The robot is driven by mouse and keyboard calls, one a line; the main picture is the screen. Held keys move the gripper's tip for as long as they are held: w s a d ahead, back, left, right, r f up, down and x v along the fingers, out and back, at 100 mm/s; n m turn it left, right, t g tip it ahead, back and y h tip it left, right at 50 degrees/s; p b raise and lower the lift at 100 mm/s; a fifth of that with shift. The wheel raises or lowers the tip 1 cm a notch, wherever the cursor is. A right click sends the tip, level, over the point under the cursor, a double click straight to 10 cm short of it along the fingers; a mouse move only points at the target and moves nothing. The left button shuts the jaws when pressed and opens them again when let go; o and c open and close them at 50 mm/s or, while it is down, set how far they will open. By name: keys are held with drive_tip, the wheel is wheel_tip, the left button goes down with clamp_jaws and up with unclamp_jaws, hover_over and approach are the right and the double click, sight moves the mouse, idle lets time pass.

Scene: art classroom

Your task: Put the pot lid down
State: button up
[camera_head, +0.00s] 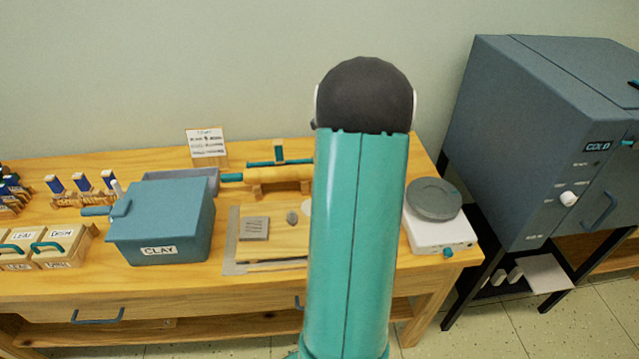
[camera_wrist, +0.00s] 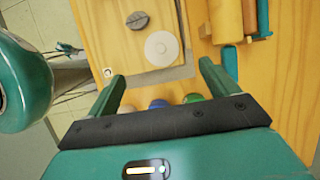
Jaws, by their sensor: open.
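A pale round disc with a small mark at its centre, which looks like the pot lid, lies flat on the work board in the wrist view (camera_wrist: 161,48). In the head view only its left edge (camera_head: 307,206) shows beside my arm. My gripper (camera_wrist: 164,83) is open, its two fingers wide apart with nothing held between them. The disc is beyond the fingertips and apart from them. My arm hides the gripper in the head view. The work board (camera_head: 232,240) lies on the wooden table (camera_head: 150,285).
A blue clay box (camera_head: 160,222) stands left of the board, with a rolling pin (camera_head: 278,176) behind. A white scale (camera_head: 440,235) and a kiln (camera_head: 545,140) are at right. Small coloured objects (camera_wrist: 192,98) show between the fingers.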

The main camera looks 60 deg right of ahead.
drive_tip(key=shift+r, duration=0.2)
drive_tip(key=w+a+r+n+h, duration=0.15)
drive_tip(key=a+r+n, duration=0.25)
drive_tip(key=a, duration=0.4)
drive_tip(key=w+a+r+n, duration=0.2)
drive_tip(key=a+r+n, duration=0.25)
drive_tip(key=a, duration=0.45)
drive_tip(key=w+a+r+n+h, duration=0.1)
drive_tip(key=w+a+r+n, duration=0.1)
drive_tip(key=a+r+n, duration=0.45)
drive_tip(key=s+a+n+t, duration=0.1)
drive_tip(key=s+a+n, duration=0.4)
drive_tip(key=a, duration=0.5)
drive_tip(key=s+a+n+t, duration=0.1)
drive_tip(key=s+a+n, duration=0.4)
drive_tip(key=a, duration=0.5)
drive_tip(key=n, duration=0.2)
drive_tip(key=shift+a+f+n, duration=0.25)
drive_tip(key=shift+a+n, duration=0.15)
drive_tip(key=shift+h, duration=0.25)
drive_tip(key=shift+c, duration=0.3)
